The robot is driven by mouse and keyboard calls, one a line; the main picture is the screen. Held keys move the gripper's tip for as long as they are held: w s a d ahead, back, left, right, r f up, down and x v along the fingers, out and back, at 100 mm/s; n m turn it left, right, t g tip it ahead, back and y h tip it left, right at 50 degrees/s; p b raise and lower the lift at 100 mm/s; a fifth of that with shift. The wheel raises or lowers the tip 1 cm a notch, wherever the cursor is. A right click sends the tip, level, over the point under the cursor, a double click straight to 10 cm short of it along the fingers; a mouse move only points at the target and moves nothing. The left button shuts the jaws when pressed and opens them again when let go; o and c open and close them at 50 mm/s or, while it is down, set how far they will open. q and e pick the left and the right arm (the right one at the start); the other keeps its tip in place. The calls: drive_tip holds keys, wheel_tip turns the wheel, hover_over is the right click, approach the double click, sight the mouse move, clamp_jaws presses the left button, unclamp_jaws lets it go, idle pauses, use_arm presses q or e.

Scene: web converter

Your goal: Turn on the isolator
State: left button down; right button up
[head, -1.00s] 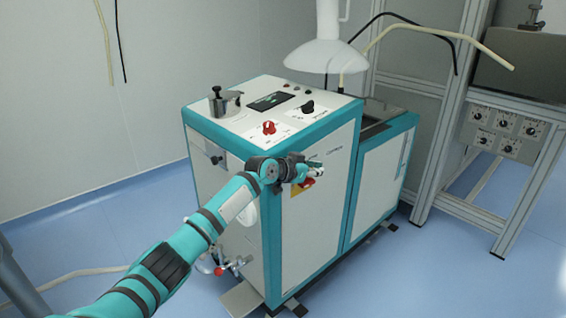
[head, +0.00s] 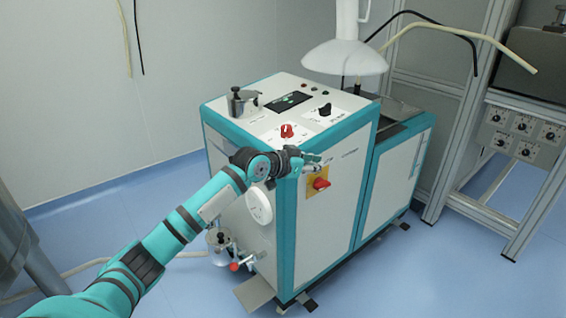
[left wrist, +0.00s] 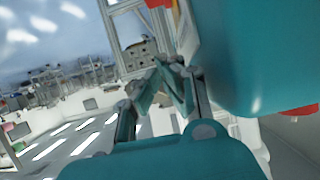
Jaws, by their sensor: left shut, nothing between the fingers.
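The isolator is a red rotary knob (head: 320,184) on a yellow plate (head: 316,196), on the white side panel of the machine (head: 330,225). In the head view its handle looks roughly level, though it is small. My left gripper (head: 318,166) is shut and empty, just above the knob and close to the panel. I cannot tell whether it touches anything. In the left wrist view the fingers (left wrist: 170,85) are together with nothing between them. A red part (left wrist: 158,3) shows at the top edge there; I cannot tell which part it is. My right gripper is not in view.
The machine's top carries another red knob (head: 287,131), a black knob (head: 325,109), a small screen (head: 289,101) and a metal pot (head: 243,103). A white hood (head: 343,58) hangs above. A metal frame with dials (head: 520,135) stands right. Blue floor is open at front right.

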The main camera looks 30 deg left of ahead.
use_arm(q)
drive_tip(key=v, duration=1.1)
drive_tip(key=shift+s, duration=0.3)
drive_tip(key=shift+a+f, duration=0.1)
